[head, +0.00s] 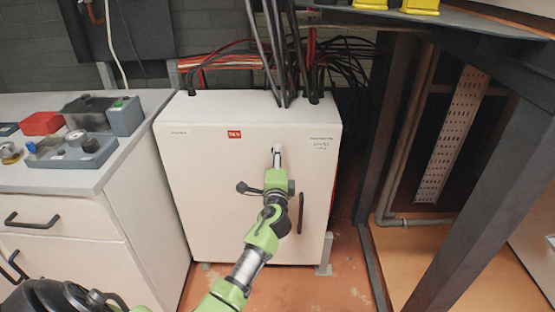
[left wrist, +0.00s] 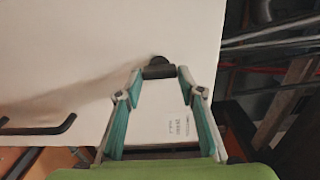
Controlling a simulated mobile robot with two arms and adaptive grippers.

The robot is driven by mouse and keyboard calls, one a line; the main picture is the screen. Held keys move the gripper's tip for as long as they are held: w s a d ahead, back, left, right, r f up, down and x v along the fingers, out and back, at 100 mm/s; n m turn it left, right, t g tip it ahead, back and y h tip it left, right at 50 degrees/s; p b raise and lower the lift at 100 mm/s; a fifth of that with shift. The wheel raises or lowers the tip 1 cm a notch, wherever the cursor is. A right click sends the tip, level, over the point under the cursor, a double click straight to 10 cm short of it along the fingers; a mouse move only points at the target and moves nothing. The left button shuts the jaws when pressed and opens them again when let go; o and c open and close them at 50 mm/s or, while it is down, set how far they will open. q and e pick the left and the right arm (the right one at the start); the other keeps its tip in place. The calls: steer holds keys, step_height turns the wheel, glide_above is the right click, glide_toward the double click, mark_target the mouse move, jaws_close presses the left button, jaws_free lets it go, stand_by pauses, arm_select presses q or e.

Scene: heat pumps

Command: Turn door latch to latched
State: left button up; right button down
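The door latch (left wrist: 158,69) is a small black knob on the white cabinet door (head: 205,165). In the left wrist view it fills the gap between the two fingertips of my left gripper (left wrist: 160,74). The fingers appear to touch it on both sides. In the head view my left gripper (head: 277,152) reaches the upper middle of the door and mostly hides the latch there. Its exact angle is hard to tell. A black vertical handle (head: 300,212) sits on the door below and right of the latch. My right gripper is not in view.
A grey counter (head: 75,178) with a red box (head: 42,123) and grey-blue trays (head: 72,150) stands at the left. Black cables (head: 283,60) run up from the cabinet's top. A dark metal frame (head: 480,210) stands at the right.

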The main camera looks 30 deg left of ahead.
arm_select(q)
steer(key=shift+o, duration=1)
steer(key=shift+s, duration=0.1)
steer(key=v, duration=1.2)
steer(key=shift+a, duration=0.1)
